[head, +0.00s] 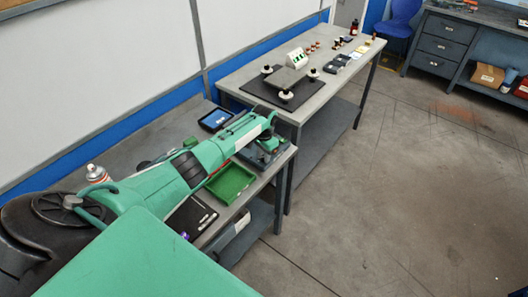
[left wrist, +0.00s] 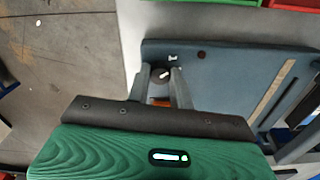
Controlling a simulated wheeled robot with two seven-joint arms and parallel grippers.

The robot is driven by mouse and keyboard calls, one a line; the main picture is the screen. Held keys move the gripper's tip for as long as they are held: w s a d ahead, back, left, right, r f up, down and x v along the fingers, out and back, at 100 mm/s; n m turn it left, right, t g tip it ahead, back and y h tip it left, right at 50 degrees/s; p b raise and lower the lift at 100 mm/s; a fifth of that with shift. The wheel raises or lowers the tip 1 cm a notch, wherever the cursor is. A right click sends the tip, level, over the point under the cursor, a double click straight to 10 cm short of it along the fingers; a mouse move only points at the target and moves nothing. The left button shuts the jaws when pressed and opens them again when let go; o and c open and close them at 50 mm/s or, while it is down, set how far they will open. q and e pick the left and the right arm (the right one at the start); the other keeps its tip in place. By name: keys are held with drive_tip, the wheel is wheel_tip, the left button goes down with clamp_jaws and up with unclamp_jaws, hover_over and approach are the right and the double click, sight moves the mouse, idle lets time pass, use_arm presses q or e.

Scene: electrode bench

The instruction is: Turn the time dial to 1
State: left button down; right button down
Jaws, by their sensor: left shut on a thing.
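The time dial (left wrist: 163,74) is a small dark round knob with a white pointer line, on a blue-grey device (left wrist: 225,65). In the left wrist view the pointer slants toward the upper right. A small white mark (left wrist: 172,57) is on the panel just beyond the dial; I cannot read it. My left gripper (left wrist: 160,70) is shut on the dial, one finger on each side. In the head view the device (head: 272,157) is at the near bench's right end, and my left arm hides most of it and the dial. My right gripper is not in view.
A green tray (head: 230,183) lies beside the device on the near bench. A tablet (head: 215,119) lies behind my arm and a spray can (head: 96,173) stands at left. The farther table holds a black mat (head: 257,92) with a balance-like stand. The floor at right is open.

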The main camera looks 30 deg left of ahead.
use_arm(q)
drive_tip(key=shift+n+p, duration=0.4)
drive_tip(key=shift+n, duration=0.5)
drive_tip(key=c, duration=1.2)
unclamp_jaws()
drive_tip(key=shift+c, duration=0.2)
wheel_tip(320, 180, up, 14)
drive_tip(key=b, duration=0.2)
drive_tip(key=shift+f, duration=0.1)
